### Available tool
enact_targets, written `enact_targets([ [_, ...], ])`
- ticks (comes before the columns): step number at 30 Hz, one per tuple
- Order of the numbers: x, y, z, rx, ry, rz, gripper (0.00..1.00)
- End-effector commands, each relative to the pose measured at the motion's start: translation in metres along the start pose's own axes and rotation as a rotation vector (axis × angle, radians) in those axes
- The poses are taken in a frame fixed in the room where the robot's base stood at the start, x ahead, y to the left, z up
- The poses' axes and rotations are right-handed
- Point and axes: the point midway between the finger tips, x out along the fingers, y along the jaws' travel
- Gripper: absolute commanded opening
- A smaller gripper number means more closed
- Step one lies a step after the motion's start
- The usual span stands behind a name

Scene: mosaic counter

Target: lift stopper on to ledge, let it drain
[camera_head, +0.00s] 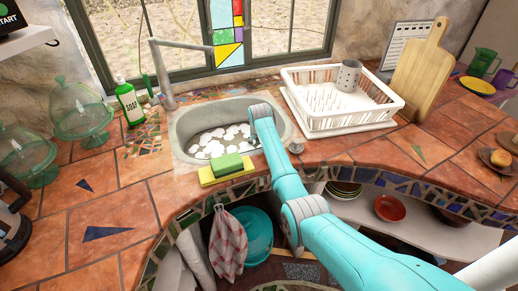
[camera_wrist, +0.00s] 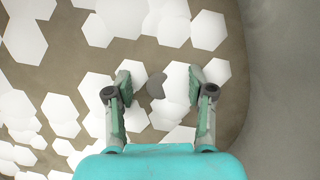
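The sink basin (camera_head: 184,135) holds murky water with white foam flakes (camera_head: 222,137) floating on it. My arm reaches down into its right side; in the head view my own arm hides the gripper. In the wrist view my gripper (camera_wrist: 158,84) points down with its two fingers apart. A small dark grey piece (camera_wrist: 156,86), perhaps the stopper or part of it, shows between and beyond the fingertips among the foam flakes (camera_wrist: 108,62). I see no contact with it. A small round grey metal piece (camera_head: 296,147) lies on the tiles at the basin's right edge; I cannot tell what it is.
A green and yellow sponge (camera_head: 227,165) sits at the sink's front rim. A soap bottle (camera_head: 129,103) and the tap (camera_head: 165,88) stand left and behind. A white dish rack (camera_head: 300,98) with a grey mug (camera_head: 348,75) stands right. Glass domes (camera_head: 81,108) stand far left.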

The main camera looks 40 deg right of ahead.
Motion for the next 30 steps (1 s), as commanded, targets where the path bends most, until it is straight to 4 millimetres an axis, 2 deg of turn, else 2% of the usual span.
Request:
enact_targets([
  [1, 0.000, 0.000, 0.000, 0.000, 0.000, 0.000, 0.36],
  [5, 0.000, 0.000, 0.000, 0.000, 0.000, 0.000, 0.03],
  [6, 0.000, 0.000, 0.000, 0.000, 0.001, 0.000, 0.00],
  [17, -0.005, 0.000, 0.002, 0.000, 0.000, 0.000, 0.00],
  [30, -0.074, 0.000, 0.031, 0.001, -0.002, 0.001, 0.00],
])
